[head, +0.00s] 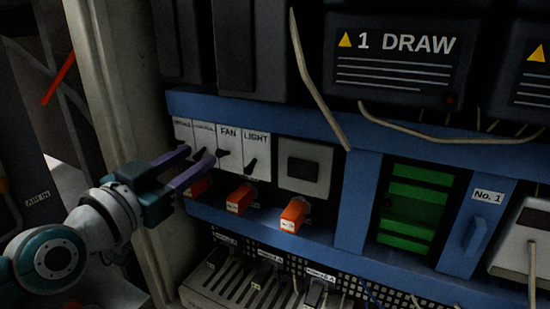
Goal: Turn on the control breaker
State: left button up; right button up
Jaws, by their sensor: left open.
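A row of white breakers sits in the blue panel frame. The control breaker (204,131) is second from the left; its small label is blurred but seems to read CONTROL. The fan breaker (229,139) and the light breaker (257,148) are to its right, each with a small dark lever. Another breaker (182,128) with an unreadable label is at the left end. My left gripper (200,155) is open, its two purple fingers reaching right to the lower part of the control breaker. The fingers partly hide that breaker, and its lever position cannot be told. My right gripper is not in view.
Orange blocks (239,199) jut out below the breakers, close under my left gripper. A loose cable (306,80) hangs down right of them. A black unit marked 1 DRAW (395,70) is above. A pale cabinet post (125,75) stands at the left.

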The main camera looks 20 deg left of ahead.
pick_arm(q)
grip_shut()
dwell(0.4)
